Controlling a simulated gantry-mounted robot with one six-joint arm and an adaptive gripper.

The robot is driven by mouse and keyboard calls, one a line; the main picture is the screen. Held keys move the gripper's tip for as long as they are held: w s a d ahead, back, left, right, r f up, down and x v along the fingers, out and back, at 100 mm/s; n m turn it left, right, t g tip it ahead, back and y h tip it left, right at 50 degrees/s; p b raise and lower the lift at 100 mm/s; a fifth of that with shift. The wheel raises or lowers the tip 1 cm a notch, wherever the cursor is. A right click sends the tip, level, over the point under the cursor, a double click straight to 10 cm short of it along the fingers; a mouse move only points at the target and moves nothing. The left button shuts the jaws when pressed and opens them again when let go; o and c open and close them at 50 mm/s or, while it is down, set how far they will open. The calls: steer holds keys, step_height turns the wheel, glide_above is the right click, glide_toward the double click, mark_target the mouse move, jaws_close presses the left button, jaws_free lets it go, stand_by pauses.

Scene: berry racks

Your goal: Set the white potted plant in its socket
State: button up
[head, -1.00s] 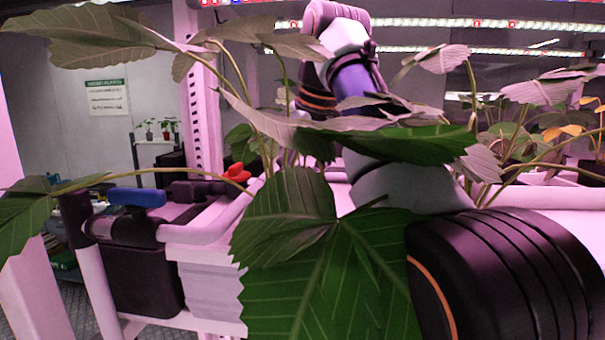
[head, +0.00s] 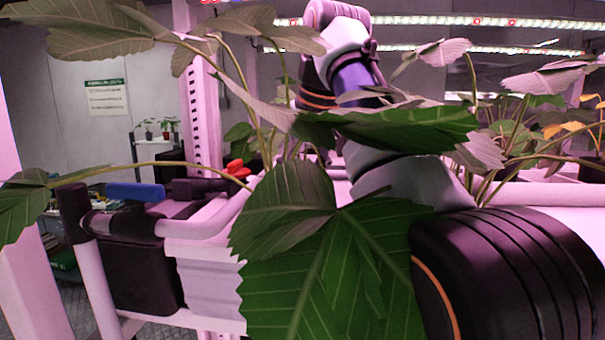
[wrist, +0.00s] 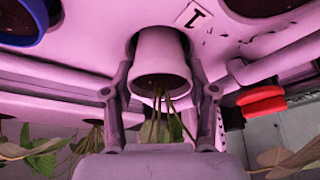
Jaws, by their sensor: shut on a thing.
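The white pot (wrist: 160,62) is in the middle of the wrist view, between the two fingers of my gripper (wrist: 161,98), which is shut on it. Its open rim faces the camera, and stems with green leaves (wrist: 160,132) come out of it. The pot's far end is at a dark round socket (wrist: 133,44) in the pale rack surface, with dark gap showing beside it. I cannot tell how deep the pot sits. In the head view, the pot and gripper are hidden behind large leaves and my arm.
A label "1" (wrist: 195,15) is beside the socket. A blue-rimmed opening (wrist: 42,14) is at upper left. A red valve handle (wrist: 262,102) is at right; it also shows in the head view (head: 238,170), near a blue handle (head: 136,192). Large leaves (head: 330,265) crowd the front.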

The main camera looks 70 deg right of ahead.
steer(key=shift+f, duration=0.3)
steer(key=o, duration=1.3)
steer(key=shift+r, duration=0.1)
